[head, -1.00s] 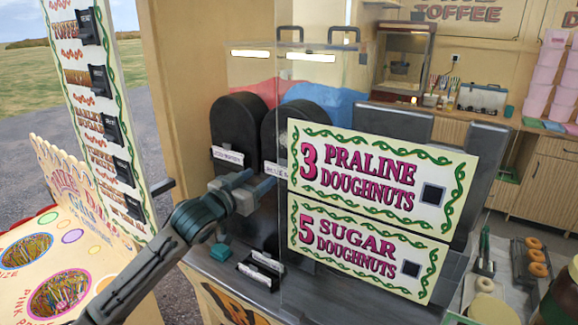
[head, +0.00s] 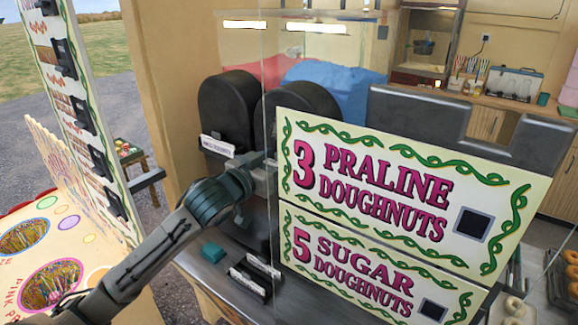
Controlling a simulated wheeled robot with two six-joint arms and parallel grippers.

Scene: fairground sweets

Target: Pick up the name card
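Small white name cards show in several places in the head view. One card (head: 217,146) is on the front of the left black rounded bin (head: 228,105). Two more cards, an upper one (head: 263,266) and a lower one (head: 248,282), stand in a dark holder on the counter. My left gripper (head: 264,173) reaches in front of the right black bin (head: 300,102), right of the bin card and above the holder. Its fingers are partly hidden near the sign's edge, so I cannot tell whether they are open or hold a card. My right gripper is not in view.
A clear glass pane and a large doughnut price sign (head: 400,190) stand just right of my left gripper. A teal block (head: 212,251) lies on the grey counter beside the holder. A tall menu board (head: 85,110) stands at the left.

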